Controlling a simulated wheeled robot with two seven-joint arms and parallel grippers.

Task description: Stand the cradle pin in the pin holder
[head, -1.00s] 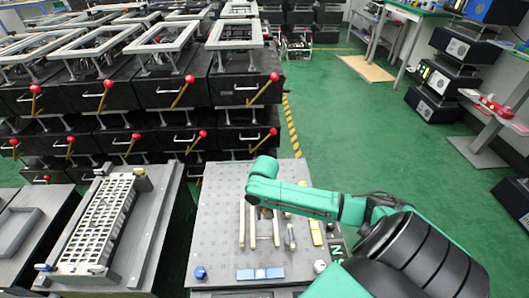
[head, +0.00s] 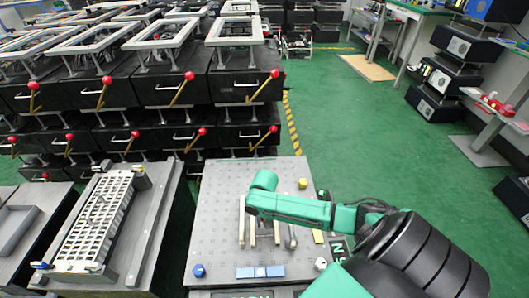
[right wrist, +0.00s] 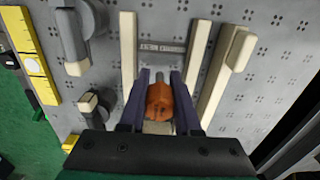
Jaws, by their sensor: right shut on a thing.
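My right gripper (right wrist: 160,82) has two dark fingers on either side of an orange-brown round piece with a grey tip (right wrist: 160,100); it appears to be the cradle pin. It is held over the grey perforated board (right wrist: 240,85), between two cream bars (right wrist: 128,50). How far the piece is above the board, or whether it touches, I cannot tell. In the head view the green end of my right arm covers the gripper and the piece. I cannot tell for sure which fixture is the pin holder. My left gripper is not in view.
A dark grey round fixture (right wrist: 72,35) stands left of the bars. A white grid rack (head: 100,215) lies left.

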